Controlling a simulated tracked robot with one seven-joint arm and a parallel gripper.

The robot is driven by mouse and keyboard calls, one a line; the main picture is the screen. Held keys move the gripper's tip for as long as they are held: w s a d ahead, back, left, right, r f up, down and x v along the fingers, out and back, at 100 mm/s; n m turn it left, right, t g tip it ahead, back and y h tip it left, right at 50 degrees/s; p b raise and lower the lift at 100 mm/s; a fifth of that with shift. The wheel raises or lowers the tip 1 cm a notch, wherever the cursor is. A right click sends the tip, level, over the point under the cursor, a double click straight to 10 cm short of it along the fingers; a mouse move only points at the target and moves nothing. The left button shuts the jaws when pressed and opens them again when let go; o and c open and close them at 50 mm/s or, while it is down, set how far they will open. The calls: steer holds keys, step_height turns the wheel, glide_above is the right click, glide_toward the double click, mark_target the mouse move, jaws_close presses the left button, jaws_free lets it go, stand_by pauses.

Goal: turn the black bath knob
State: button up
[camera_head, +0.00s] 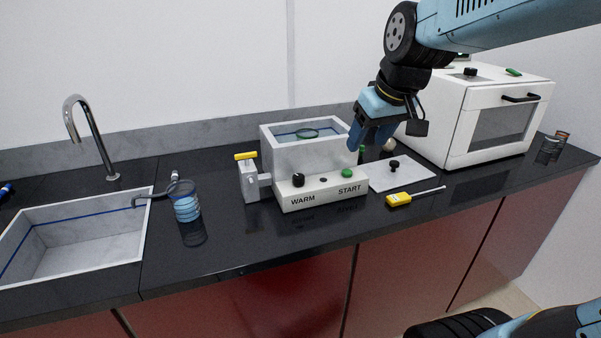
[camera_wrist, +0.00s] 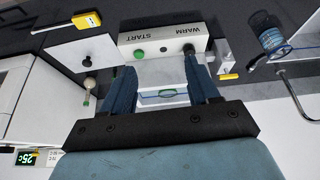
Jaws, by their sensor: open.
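The black bath knob (camera_head: 298,180) is on the left of the white front panel (camera_head: 322,193), above the word WARM, with a green button (camera_head: 346,174) by START at the right. The panel fronts a grey-white water bath (camera_head: 314,157) with a green ring in its water. My gripper (camera_head: 366,140) is open and empty, pointing down at the bath's right end, up and right of the knob in the head view. In the wrist view, the knob (camera_wrist: 189,49) appears just past the tip of the right finger, with the open jaws (camera_wrist: 158,78) framing part of the bath. Contact cannot be told.
A yellow-handled valve (camera_head: 246,157) stands left of the bath. To the right are a white plate with a black knob (camera_head: 394,165), a yellow probe (camera_head: 398,199) and a white oven (camera_head: 480,115). A blue-banded glass (camera_head: 187,208) and sink (camera_head: 85,245) are left.

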mark_target(299, 176)
steer(key=w+a+f+n+g+y, duration=0.1)
steer(key=w+a+f+n, duration=0.35)
steer(key=w+a, duration=0.55)
steer(key=shift+m, duration=0.35)
steer(key=x, duration=1.4)
steer(key=shift+w+d, duration=0.3)
steer(key=shift+w, duration=0.15)
steer(key=c, duration=1)
steer(key=shift+c, duration=0.2)
steer(key=shift+m, duration=0.4)
steer(key=shift+m+h, duration=0.7)
steer(key=shift+m, duration=1.1)
steer(key=shift+t, duration=0.3)
